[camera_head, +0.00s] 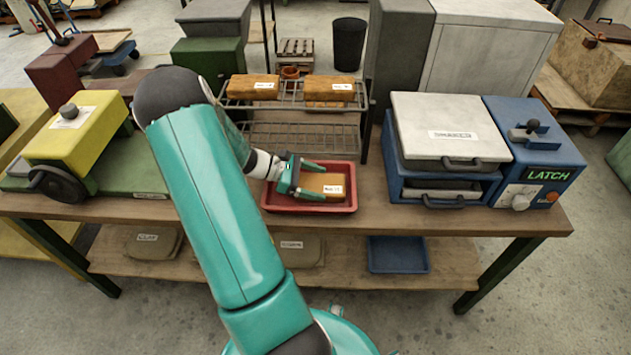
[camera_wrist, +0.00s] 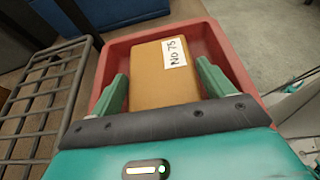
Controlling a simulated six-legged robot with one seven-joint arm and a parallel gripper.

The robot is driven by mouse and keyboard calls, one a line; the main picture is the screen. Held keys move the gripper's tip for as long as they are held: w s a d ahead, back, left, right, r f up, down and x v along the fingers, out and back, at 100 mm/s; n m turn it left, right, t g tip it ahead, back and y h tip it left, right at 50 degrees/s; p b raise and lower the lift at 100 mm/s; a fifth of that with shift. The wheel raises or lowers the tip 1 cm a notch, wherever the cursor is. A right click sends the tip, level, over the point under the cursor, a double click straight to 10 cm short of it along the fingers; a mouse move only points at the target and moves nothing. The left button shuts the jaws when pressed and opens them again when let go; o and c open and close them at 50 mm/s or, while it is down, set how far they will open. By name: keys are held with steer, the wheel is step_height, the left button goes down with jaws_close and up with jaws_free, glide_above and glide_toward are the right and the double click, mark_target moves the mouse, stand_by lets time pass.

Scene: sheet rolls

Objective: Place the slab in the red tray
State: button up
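The slab (camera_head: 327,186) is an orange-brown block with a white label, and it lies inside the red tray (camera_head: 310,208) on the bench. In the wrist view the slab (camera_wrist: 164,90) lies lengthwise between my fingers, its label reading "No 75", with the red tray's walls (camera_wrist: 118,52) around it. My gripper (camera_head: 316,181) is over the tray, with one green finger along each long side of the slab. In the wrist view my gripper (camera_wrist: 163,80) has its fingers spread, with narrow gaps beside the slab. The slab's near end is hidden by my gripper.
A wire rack (camera_head: 300,135) stands directly behind the tray, with two similar slabs (camera_head: 253,87) (camera_head: 330,88) on top. A blue press (camera_head: 455,150) with a "LATCH" box stands right of the tray. A yellow machine (camera_head: 75,130) is at the left. Bare bench lies between tray and press.

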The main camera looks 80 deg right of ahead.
steer(key=o, duration=0.3)
steer(key=v, duration=1.1)
steer(key=shift+w, duration=0.25)
steer(key=shift+w+a+r, duration=0.1)
steer(key=shift+w+r, duration=0.1)
steer(key=shift+w, duration=0.05)
